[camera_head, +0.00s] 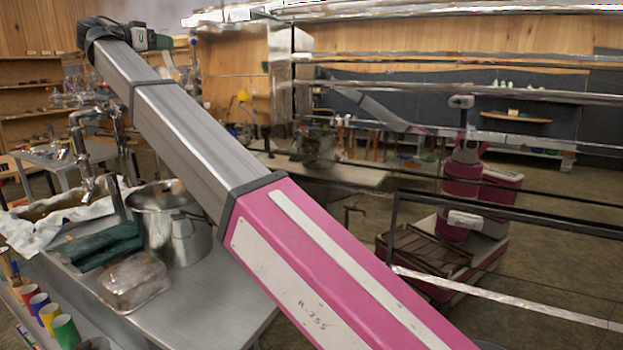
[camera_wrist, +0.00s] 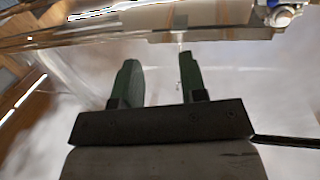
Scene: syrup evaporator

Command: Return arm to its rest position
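My arm reaches from the lower right up to the upper left in the head view, over a metal table. My gripper (camera_head: 160,42) is at its far end, high above the table and small in the picture. In the wrist view two green fingers of my gripper (camera_wrist: 157,82) stand apart with nothing between them, so it is open and empty. Behind the fingers are a blurred pale surface and a shiny horizontal metal edge. The arm's middle hides part of the table and room behind it.
The metal table (camera_head: 218,299) bears a steel pot (camera_head: 160,235), dark green cloth or gloves (camera_head: 100,246) and a clear wrapped block (camera_head: 134,281). A metal tap (camera_head: 83,150) stands behind. Coloured cups (camera_head: 66,331) are at lower left. Shiny horizontal bars (camera_head: 450,91) cross the right side.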

